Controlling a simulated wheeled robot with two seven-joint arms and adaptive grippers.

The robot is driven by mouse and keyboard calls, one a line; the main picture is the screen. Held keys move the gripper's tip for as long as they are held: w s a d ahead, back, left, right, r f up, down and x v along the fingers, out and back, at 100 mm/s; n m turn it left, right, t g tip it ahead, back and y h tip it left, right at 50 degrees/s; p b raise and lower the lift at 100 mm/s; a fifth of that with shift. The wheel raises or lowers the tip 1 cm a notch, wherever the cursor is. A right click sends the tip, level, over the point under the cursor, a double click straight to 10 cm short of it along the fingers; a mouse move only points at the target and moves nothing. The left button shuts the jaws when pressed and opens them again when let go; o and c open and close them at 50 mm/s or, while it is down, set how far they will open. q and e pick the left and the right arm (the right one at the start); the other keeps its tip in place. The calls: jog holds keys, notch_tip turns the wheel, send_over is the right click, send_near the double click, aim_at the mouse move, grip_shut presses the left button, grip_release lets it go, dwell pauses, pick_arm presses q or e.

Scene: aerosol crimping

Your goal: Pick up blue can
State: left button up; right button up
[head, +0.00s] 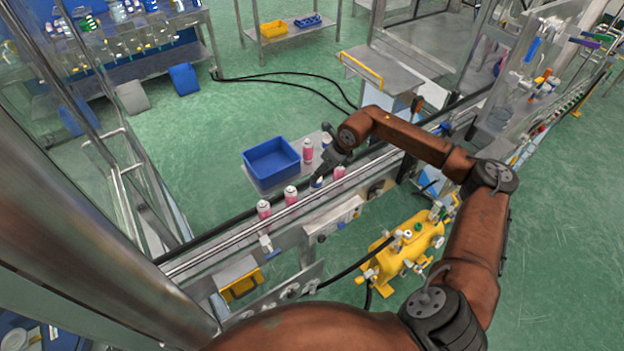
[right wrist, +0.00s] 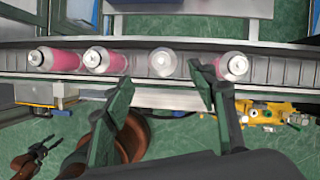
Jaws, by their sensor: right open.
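Cans stand in a row on the conveyor. A can with a pale, bluish-white look (head: 317,183) stands between pink cans; in the right wrist view it shows from above as a whitish can (right wrist: 163,62), its side colour hard to tell. My right gripper (head: 322,175) is over this can in the head view, partly hiding it. In the right wrist view my right gripper (right wrist: 162,85) is open, its fingertips apart on the near side of the can, one close to the pink can at right. My left gripper (right wrist: 48,145) appears open and empty at lower left, away from the cans.
Pink cans stand on both sides, one (head: 264,209) and another (head: 291,195) to the left, one (right wrist: 235,66) to the right. A yellow machine (head: 412,248) stands in front.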

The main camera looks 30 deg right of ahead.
aim_at(316, 185)
jog(key=shift+w+a+f, duration=0.15)
jog(key=shift+w+f, duration=0.4)
jog(key=shift+w, duration=0.1)
jog(key=f, duration=0.1)
jog(key=f+p, duration=0.2)
jog(key=shift+w+f, duration=0.2)
jog(key=shift+w, duration=0.05)
jog(key=shift+p+x, duration=0.35)
jog(key=shift+x, duration=0.8)
jog(key=shift+w+f, duration=0.15)
jog(key=shift+f, duration=0.15)
jog(key=c, duration=1.2)
pick_arm(q)
jog(key=s+r, duration=0.2)
jog(key=shift+r, duration=0.3)
